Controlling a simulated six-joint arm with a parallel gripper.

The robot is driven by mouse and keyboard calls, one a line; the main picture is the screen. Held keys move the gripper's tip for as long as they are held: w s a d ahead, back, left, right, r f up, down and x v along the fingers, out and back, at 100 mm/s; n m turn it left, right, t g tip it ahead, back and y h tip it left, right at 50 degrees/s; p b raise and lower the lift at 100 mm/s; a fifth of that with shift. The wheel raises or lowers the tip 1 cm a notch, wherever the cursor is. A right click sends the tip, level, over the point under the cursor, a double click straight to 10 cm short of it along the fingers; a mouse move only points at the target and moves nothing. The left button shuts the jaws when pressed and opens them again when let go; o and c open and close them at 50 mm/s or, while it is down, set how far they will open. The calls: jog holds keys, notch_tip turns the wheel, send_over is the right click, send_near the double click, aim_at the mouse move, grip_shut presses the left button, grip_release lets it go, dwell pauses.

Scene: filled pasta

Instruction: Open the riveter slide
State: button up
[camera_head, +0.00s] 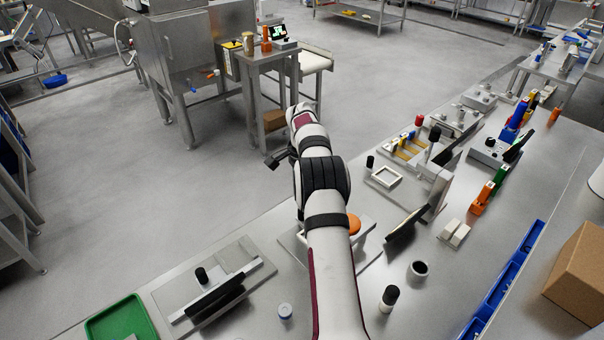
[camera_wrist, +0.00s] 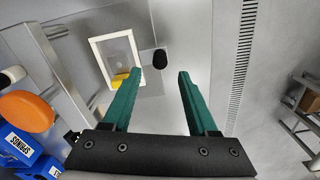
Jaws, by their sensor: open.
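In the wrist view, my gripper (camera_wrist: 156,85) is open, with two green fingers apart and nothing between them. Beyond the fingertips is a flat station with a white square frame (camera_wrist: 117,58) and a black knob (camera_wrist: 160,58) beside it. This looks like the riveter slide, though no label confirms it. A yellow piece (camera_wrist: 118,81) shows at the frame's near edge, partly behind the left finger. In the head view, the white frame (camera_head: 386,177) and black knob (camera_head: 370,162) sit on the bench, right of my arm.
In the head view, a black-handled fixture (camera_head: 215,295) and green tray (camera_head: 121,320) are at the lower left. The floor left of the bench is open.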

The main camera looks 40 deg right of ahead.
notch_tip(320, 180, up, 9)
jog(key=shift+f, duration=0.1)
dwell(0.3)
jog(key=s+a+r+n, duration=0.4)
jog(key=a+r, duration=0.1)
jog(key=a, duration=0.5)
jog(key=s+a+r+n, duration=0.3)
jog(key=a+r, duration=0.2)
jog(key=a, duration=0.5)
jog(key=s+a+f+n, duration=0.2)
jog(key=s+a, duration=0.3)
jog(key=s, duration=0.3)
jog(key=s+a+f+n+y, duration=0.1)
jog(key=s+a+f+n, duration=0.1)
jog(key=s+a, duration=0.3)
jog(key=s+a+f+n, duration=0.2)
jog(key=s+a+n, duration=0.2)
jog(key=s, duration=0.8)
jog(key=shift+a+f+n+y, duration=0.2)
jog(key=shift+a+n+y, duration=0.15)
jog(key=shift+a, duration=0.45)
